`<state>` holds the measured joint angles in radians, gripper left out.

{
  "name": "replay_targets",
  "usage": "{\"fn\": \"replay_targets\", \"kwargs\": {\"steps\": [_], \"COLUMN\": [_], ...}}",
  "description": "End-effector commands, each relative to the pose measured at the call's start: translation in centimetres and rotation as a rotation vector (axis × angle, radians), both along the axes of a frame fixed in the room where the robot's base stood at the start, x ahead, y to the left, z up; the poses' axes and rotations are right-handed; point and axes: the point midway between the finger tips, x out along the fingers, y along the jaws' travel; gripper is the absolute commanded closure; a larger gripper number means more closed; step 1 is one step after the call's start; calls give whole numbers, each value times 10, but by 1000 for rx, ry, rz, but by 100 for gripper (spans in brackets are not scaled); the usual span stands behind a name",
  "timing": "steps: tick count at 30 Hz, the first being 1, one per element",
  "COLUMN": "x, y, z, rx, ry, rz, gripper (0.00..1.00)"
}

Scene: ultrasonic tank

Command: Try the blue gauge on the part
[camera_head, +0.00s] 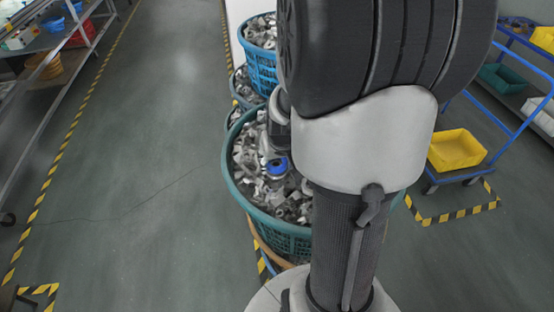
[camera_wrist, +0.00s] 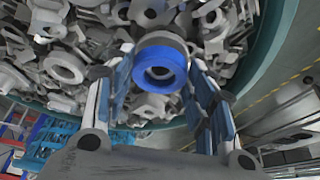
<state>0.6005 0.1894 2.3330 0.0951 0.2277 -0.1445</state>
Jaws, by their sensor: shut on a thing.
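The blue gauge (camera_wrist: 160,66) is a blue ring with a round opening, between the fingers of my gripper (camera_wrist: 158,58) in the wrist view. My gripper is shut on it. A grey round collar (camera_wrist: 160,39) sits directly behind the blue ring; I cannot tell whether it belongs to the gauge or is a separate part. In the head view the blue gauge (camera_head: 277,165) shows over the large basket (camera_head: 233,180) of loose metal parts (camera_head: 252,152). My arm hides much of the gripper there. I cannot single out the part among the loose pieces.
Another blue basket (camera_head: 262,70) of metal parts stands behind the large one. A blue cart with a yellow bin (camera_head: 456,150) stands at right, a shelf rack (camera_head: 50,60) at left. The floor (camera_head: 150,170) between rack and baskets is clear.

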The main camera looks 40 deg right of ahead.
Motion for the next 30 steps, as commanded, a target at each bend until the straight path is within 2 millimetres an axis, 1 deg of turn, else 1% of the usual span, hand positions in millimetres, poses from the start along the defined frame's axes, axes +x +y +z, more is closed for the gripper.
{"fn": "replay_targets", "kwargs": {"steps": [25, 30], "x": [0, 0], "y": [0, 0], "z": [-12, -11], "rx": [-1, -1], "ry": [-1, -1], "rz": [0, 0], "gripper": [81, 81]}}
